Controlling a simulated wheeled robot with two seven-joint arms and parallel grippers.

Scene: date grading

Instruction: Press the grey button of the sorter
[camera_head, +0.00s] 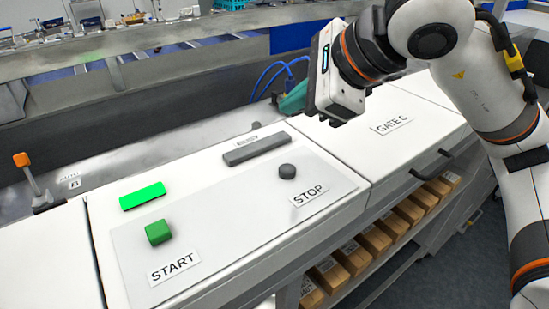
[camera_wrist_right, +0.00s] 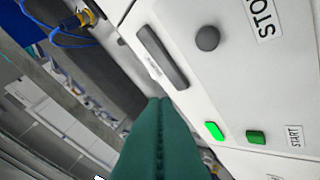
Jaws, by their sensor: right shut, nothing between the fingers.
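The grey button (camera_head: 287,171) is a round dark knob above the STOP label on the sorter's white panel. It also shows in the right wrist view (camera_wrist_right: 207,38), uncovered. My right gripper (camera_head: 287,104) is above the back edge of the panel, behind and apart from the button. Its teal fingers are partly hidden by the white gripper body. In the right wrist view the fingers (camera_wrist_right: 160,102) are shut together and empty, with the button up and to the right of their tips. My left gripper is not in view.
A green START button (camera_head: 158,232) and a lit green lamp (camera_head: 142,196) are on the panel's left. A raised grey bar (camera_head: 256,148) lies behind the grey button. The GATE C cover (camera_head: 405,110) is at right. Cartons (camera_head: 375,240) sit below. Blue cables (camera_head: 272,72) run behind.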

